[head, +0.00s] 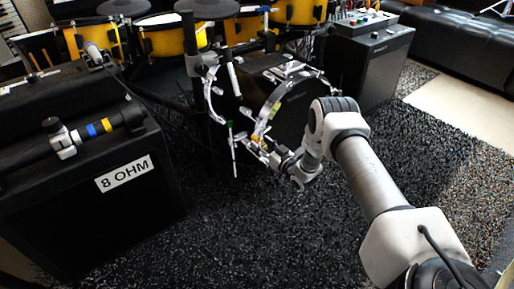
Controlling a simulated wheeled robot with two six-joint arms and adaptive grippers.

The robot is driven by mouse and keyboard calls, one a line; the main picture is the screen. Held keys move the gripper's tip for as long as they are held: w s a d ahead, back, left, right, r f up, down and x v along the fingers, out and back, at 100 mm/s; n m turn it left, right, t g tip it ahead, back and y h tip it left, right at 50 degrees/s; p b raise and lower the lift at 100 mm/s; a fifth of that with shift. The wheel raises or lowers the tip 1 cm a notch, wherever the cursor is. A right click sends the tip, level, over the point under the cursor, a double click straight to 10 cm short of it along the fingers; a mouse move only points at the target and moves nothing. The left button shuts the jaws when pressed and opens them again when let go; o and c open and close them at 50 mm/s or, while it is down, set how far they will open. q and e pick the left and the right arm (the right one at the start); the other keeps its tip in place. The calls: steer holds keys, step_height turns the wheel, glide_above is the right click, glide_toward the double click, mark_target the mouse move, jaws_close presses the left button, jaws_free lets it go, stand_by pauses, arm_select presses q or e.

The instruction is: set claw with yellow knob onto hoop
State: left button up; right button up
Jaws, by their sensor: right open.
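The bass drum hoop (272,104) is a pale curved rim on the dark drum at the middle of the head view. A small claw with a yellow knob (256,139) shows at the lower part of the hoop. My right gripper (270,152) is open, just right of and below the yellow knob. Whether its fingers touch the claw is too small to tell. The claw's seating on the hoop is partly hidden by the gripper. My left gripper is out of view.
A green-knobbed rod (231,140) hangs left of the hoop. A black amplifier (95,215) marked 8 OHM stands at left, with a banded black pole (95,130) on top. Another black speaker (372,65) stands behind right. The dark carpet (240,235) in front is clear.

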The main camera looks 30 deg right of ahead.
steer(key=shift+w+f+b, duration=0.25)
steer(key=shift+w+b, duration=0.05)
steer(key=shift+w, duration=0.5)
steer(key=shift+w+r, duration=0.2)
steer(key=shift+w, duration=0.35)
jaws_close()
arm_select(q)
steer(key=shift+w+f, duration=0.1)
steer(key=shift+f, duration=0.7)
arm_select(e)
steer(key=shift+a, duration=0.1)
